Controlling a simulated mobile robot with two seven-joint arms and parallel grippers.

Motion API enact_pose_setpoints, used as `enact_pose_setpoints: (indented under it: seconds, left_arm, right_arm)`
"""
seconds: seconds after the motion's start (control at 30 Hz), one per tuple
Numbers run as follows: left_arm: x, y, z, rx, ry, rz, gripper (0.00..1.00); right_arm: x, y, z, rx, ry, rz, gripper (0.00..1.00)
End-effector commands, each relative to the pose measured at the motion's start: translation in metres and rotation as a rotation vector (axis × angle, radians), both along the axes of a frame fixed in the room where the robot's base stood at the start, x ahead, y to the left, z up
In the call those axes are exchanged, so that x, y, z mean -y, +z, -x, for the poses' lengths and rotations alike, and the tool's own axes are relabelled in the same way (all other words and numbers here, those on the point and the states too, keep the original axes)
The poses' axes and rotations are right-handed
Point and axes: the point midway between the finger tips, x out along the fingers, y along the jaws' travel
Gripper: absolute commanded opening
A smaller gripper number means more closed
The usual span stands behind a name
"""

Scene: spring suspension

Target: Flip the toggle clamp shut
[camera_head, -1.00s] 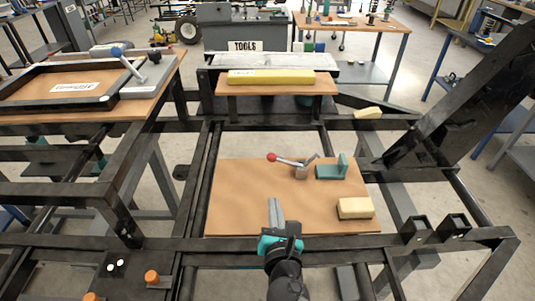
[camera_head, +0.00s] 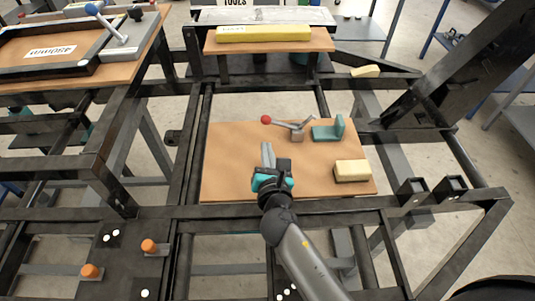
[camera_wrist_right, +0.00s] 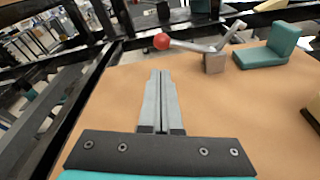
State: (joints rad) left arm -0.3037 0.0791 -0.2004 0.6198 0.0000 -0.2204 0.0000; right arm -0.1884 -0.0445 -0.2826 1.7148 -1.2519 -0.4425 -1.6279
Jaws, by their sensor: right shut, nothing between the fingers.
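The toggle clamp (camera_head: 297,134) has a grey metal block and a lever ending in a red ball knob (camera_head: 266,119). It stands on the brown board, with the lever reaching left from the block. In the right wrist view the clamp block (camera_wrist_right: 214,62) and red knob (camera_wrist_right: 161,41) show ahead of the fingers. A teal angle bracket (camera_head: 328,131) stands just right of the clamp. My right gripper (camera_head: 267,152) is shut and empty over the board, in front of the knob and apart from it. My left gripper is not in view.
A cream-topped block (camera_head: 351,170) lies at the board's right. The brown board (camera_head: 225,165) is clear at its left. Black frame beams (camera_head: 330,203) surround it. A dark slanted panel (camera_head: 470,70) rises at right. Orange knobs (camera_head: 149,246) stand at lower left.

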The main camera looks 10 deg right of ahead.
Motion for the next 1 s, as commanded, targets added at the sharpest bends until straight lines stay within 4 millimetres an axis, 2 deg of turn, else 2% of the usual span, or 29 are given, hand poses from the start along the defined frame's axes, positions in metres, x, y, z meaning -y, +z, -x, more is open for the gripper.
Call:
enact_pose_setpoints:
  seconds: [0.2, 0.4, 0.6, 1.0]
  left_arm:
    - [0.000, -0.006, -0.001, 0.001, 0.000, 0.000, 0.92]
    - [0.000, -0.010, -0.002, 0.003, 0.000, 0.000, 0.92]
    - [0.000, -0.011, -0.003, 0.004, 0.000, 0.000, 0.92]
    - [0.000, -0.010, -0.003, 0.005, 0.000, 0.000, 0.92]
  right_arm:
    - [0.005, -0.007, -0.036, 0.001, 0.001, 0.000, 0.00]
    - [0.007, -0.012, -0.056, 0.000, 0.001, 0.000, 0.00]
    - [0.008, -0.013, -0.063, -0.001, 0.001, 0.000, 0.00]
    - [0.009, -0.012, -0.062, 0.001, 0.001, -0.006, 0.00]
